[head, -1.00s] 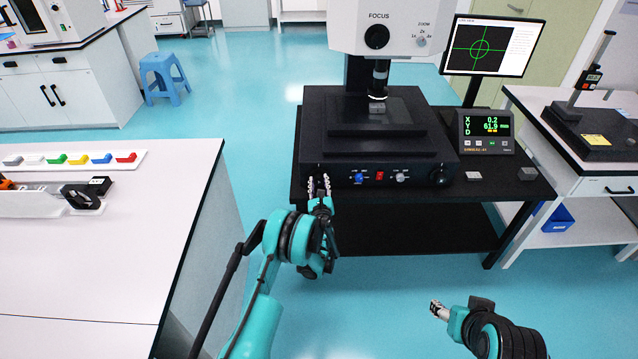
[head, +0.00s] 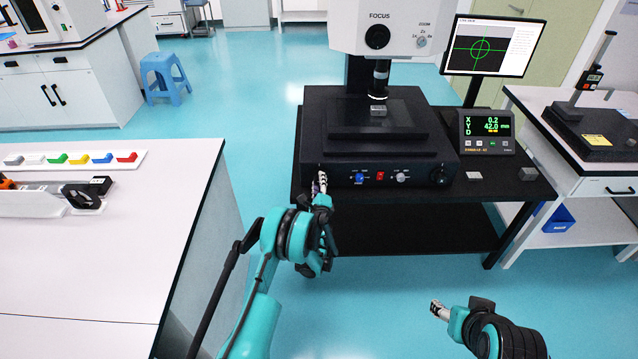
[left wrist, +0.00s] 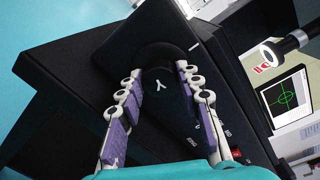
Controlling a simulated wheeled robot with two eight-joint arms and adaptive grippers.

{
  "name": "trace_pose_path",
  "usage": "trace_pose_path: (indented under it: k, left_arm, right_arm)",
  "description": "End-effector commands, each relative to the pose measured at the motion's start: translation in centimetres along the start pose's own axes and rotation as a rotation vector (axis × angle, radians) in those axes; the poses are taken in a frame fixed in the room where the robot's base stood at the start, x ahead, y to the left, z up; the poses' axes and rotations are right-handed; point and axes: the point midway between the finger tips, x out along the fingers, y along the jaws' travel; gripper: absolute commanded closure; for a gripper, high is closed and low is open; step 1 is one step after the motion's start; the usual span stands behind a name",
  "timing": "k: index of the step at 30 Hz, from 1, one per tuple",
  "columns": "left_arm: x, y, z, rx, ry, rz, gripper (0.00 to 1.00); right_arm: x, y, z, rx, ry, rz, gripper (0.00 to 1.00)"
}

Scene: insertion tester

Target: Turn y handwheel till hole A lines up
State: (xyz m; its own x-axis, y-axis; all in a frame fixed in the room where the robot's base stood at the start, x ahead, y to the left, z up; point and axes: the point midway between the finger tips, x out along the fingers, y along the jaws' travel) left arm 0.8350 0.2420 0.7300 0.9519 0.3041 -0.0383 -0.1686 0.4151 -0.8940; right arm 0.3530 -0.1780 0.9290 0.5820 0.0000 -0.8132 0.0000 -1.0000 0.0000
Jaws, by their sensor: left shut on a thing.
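The Y handwheel (left wrist: 158,56) is a dark round knob on the black front of the measuring microscope (head: 350,150); a white Y shows in the left wrist view. My left gripper (head: 322,180) is at the left end of that front. In the left wrist view its two fingers (left wrist: 160,80) are shut on the handwheel, one on each side. The readout (head: 486,130) shows X 0.2 and Y 42.0. I cannot make out hole A.
A small grey part (head: 378,110) lies on the stage under the lens (head: 379,78). My right gripper (head: 438,311) is in free space over the floor, lower right. A white bench (head: 110,240) stands at the left. Small blocks lie on the black table, right.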

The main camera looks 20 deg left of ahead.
Motion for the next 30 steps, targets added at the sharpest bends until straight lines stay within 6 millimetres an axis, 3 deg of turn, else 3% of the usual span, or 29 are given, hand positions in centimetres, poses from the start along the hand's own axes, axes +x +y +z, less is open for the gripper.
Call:
trace_pose_path:
  k: [30]
  left_arm:
    - [0.10, 0.24, 0.10, -0.897, 0.042, 0.008, 0.94]
  right_arm:
    - [-0.01, 0.00, -0.01, 0.000, 0.000, 0.000, 0.44]
